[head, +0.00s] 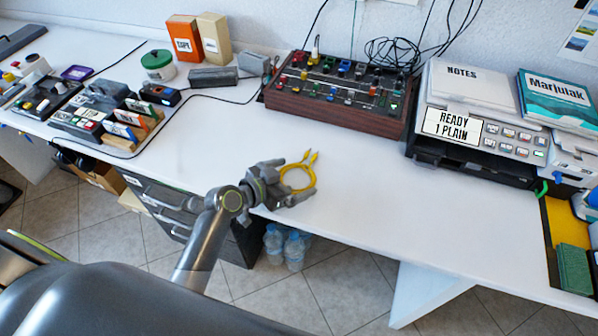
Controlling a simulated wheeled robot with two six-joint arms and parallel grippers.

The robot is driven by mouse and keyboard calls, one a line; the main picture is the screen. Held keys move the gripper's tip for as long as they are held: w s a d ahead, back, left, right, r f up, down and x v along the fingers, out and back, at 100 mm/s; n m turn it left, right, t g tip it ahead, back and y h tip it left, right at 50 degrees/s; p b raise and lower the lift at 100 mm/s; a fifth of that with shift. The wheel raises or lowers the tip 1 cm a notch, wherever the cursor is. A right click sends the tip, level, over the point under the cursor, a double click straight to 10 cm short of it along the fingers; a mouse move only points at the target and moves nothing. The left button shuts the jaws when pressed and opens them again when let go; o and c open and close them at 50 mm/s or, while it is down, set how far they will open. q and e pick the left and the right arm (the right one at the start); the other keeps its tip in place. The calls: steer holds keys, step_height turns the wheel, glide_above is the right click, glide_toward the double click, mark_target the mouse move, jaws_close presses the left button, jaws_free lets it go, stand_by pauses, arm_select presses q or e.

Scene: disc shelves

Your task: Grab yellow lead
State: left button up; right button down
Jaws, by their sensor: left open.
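A coiled yellow lead (311,181) lies on the white desk near its front edge, in the middle of the head view. My left gripper (287,181) is at the left side of the lead, over the desk's front edge. The gripper is open, and its fingers partly cover the lead's left side. I cannot tell whether the fingers touch the lead. My right gripper is not in view.
A wooden-sided patch box (335,121) with coloured plugs stands behind the lead. A labelled device with notes (455,128) stands at the right, small devices (90,118) at the left. The white desk (370,190) is clear right of the lead. Bottles (294,248) stand below.

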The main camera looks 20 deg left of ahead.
arm_select(q)
steer(key=shift+w+d+f, duration=0.1)
steer(key=shift+w+d, duration=0.05)
steer(key=c, duration=0.7)
